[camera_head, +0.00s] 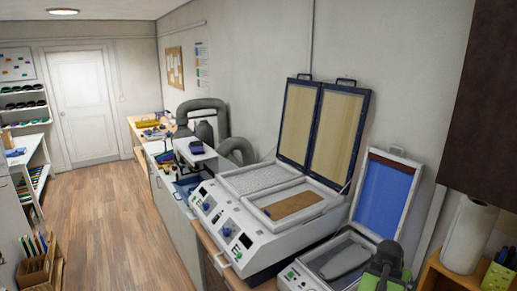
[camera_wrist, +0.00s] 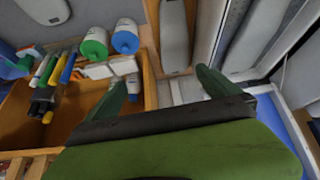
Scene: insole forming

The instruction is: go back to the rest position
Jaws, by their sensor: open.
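My gripper shows in the wrist view (camera_wrist: 166,90) as two green fingers standing well apart, with nothing between them. In the head view part of my green and dark gripper (camera_head: 387,262) shows at the lower right, in front of the smaller press with the open blue lid (camera_head: 386,197). A grey insole-like form (camera_head: 343,260) lies in that press. The fingertips are hidden in the head view.
A larger white press (camera_head: 232,262) stands to the left, both lids (camera_head: 322,120) raised; a brown sheet (camera_head: 292,205) lies in its right bed. A paper roll (camera_head: 468,235) stands at right. A wooden box (camera_wrist: 70,130) holds tools and bottles.

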